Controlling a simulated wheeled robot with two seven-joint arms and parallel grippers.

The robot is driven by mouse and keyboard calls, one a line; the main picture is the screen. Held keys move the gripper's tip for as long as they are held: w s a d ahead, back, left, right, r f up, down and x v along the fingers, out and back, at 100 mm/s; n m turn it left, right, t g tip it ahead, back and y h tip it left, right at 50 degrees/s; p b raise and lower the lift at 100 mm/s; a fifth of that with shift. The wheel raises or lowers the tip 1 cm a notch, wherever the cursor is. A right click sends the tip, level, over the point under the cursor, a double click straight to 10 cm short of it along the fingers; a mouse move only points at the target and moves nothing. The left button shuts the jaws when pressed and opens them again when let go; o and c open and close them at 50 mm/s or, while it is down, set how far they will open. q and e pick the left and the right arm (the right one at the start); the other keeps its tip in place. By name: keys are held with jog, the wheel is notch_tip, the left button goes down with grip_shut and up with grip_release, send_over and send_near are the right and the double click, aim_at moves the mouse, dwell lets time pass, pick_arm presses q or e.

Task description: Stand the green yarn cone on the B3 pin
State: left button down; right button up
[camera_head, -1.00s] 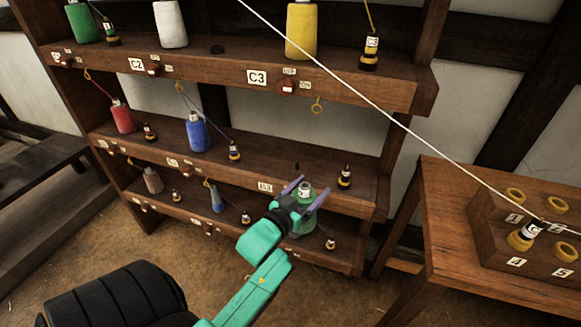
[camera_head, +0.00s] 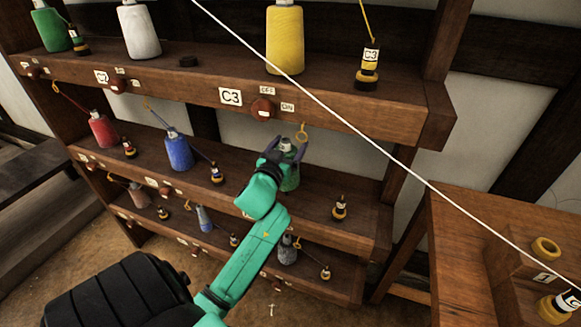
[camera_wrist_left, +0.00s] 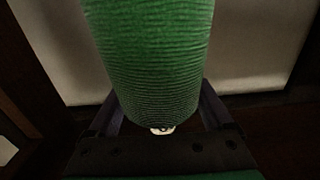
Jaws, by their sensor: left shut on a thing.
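My left gripper (camera_head: 287,150) is shut on the green yarn cone (camera_head: 291,180), fingers around its upper part. The cone is roughly upright over the right part of the middle shelf (camera_head: 318,198); I cannot tell whether its base touches the board. In the left wrist view the cone's ribbed green side (camera_wrist_left: 150,60) fills the upper middle between the fingers. The B3 pin and its label are not visible; my gripper, arm and the cone cover that area. My right gripper is not in view.
A small black-and-yellow spool (camera_head: 340,207) stands right of the cone. A blue cone (camera_head: 178,150) is to the left. A hanging yellow ring (camera_head: 302,134) and the upper shelf edge (camera_head: 330,115) are close above. A white rope (camera_head: 400,165) crosses in front.

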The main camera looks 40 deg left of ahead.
pick_arm(q)
notch_tip(320, 180, down, 4)
jog(key=shift+w+r+b, duration=0.1)
jog(key=shift+r+b, duration=0.05)
jog(key=shift+b, duration=0.2)
jog(key=shift+w+f, duration=0.2)
jog(key=shift+f, duration=0.55)
jog(key=shift+s, duration=0.15)
grip_release()
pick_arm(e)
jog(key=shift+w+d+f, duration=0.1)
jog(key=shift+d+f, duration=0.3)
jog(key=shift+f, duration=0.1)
